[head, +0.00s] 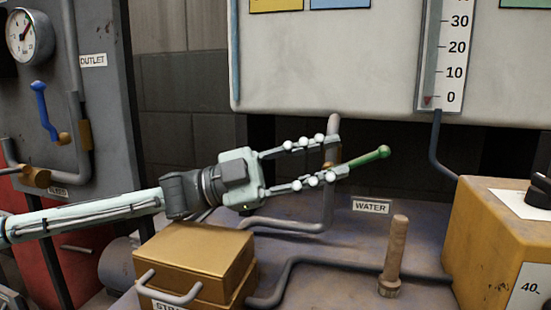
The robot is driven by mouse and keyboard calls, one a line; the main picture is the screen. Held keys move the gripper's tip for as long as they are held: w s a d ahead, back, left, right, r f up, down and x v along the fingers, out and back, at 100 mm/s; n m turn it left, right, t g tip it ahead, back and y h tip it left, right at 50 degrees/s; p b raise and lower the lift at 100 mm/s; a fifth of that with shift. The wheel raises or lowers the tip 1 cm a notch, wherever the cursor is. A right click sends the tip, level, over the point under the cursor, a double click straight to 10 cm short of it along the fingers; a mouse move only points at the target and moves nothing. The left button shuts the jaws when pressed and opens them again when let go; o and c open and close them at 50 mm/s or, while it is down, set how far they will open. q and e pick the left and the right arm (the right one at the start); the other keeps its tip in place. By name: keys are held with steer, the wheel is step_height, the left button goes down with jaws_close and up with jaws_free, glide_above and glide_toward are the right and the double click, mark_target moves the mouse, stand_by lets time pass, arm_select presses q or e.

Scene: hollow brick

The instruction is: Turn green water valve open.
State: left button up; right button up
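The green water valve handle (370,157) is a short lever with a rounded knob. It points right and slightly up from a pipe (331,196), above the label WATER (370,206). My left gripper (339,157) reaches in from the left with its two fingers spread apart. The fingertips are at the inner end of the green handle, one above and one below it in the picture. The lower finger hides part of the handle's inner end. I cannot tell whether the fingers touch it. My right gripper is not in view.
A brass-coloured box (195,258) stands below my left arm. An upright wooden handle (395,250) stands in front at the right, beside a yellow box (490,240). A grey panel with a gauge (30,36) and blue lever (43,110) is at left. A white tank (330,65) hangs above.

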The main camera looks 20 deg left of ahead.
arm_select(q)
steer(key=s+a, duration=0.2)
steer(key=a, duration=0.5)
steer(key=shift+a, duration=0.2)
steer(key=shift+w, duration=0.1)
